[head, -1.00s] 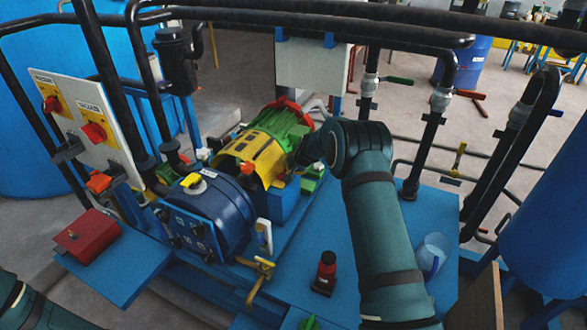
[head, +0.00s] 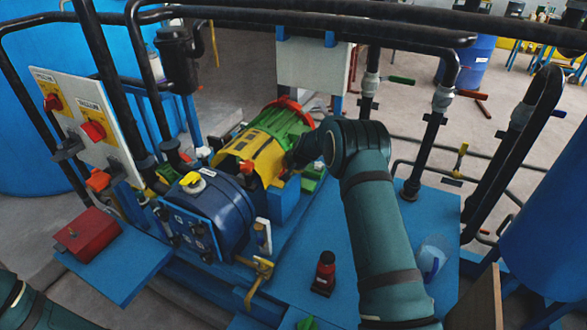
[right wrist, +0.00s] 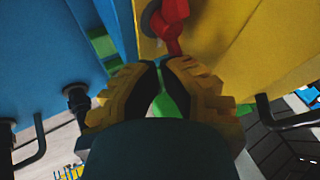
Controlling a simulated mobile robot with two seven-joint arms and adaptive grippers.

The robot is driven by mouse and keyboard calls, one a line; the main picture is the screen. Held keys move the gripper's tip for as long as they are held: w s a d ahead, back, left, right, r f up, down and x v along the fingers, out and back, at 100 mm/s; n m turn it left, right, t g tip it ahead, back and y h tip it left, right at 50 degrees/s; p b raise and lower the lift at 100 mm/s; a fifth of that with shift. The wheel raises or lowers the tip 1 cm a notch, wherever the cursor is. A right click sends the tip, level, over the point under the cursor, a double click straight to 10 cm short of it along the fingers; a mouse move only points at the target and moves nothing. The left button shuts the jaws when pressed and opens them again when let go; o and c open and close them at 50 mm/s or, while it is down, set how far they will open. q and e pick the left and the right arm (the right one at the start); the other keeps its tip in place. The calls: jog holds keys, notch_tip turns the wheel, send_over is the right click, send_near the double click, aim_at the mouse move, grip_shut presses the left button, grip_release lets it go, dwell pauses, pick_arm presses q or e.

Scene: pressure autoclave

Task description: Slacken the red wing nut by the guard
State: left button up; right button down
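The red wing nut (right wrist: 172,22) shows at the top of the right wrist view, against the yellow guard (right wrist: 235,45). It lies just beyond the fingertips of my right gripper (right wrist: 160,78). The yellow fingers with black pads are parted by a narrow gap, with green showing through and nothing held. In the head view the yellow guard (head: 250,150) covers part of the green motor (head: 288,128). My right gripper (head: 298,157) is at the guard's right side, mostly hidden by its own arm, and the wing nut cannot be made out there. My left gripper is out of view.
A blue tank (head: 210,215) stands in front of the motor, with a brass valve (head: 262,275) beside it. A red box (head: 87,235) sits on the left shelf. Black pipes (head: 300,18) cross overhead.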

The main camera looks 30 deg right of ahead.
jog(key=shift+w+r+b, duration=0.1)
jog(key=shift+w+b, duration=0.2)
jog(key=shift+w, duration=0.15)
jog(key=shift+w+a+f, duration=0.1)
jog(key=shift+w+f, duration=0.1)
jog(key=shift+a, duration=0.1)
jog(key=shift+w+a+b, duration=0.2)
jog(key=shift+w+b, duration=0.1)
jog(key=shift+w, duration=0.05)
dwell(1.1)
jog(key=shift+r, duration=0.15)
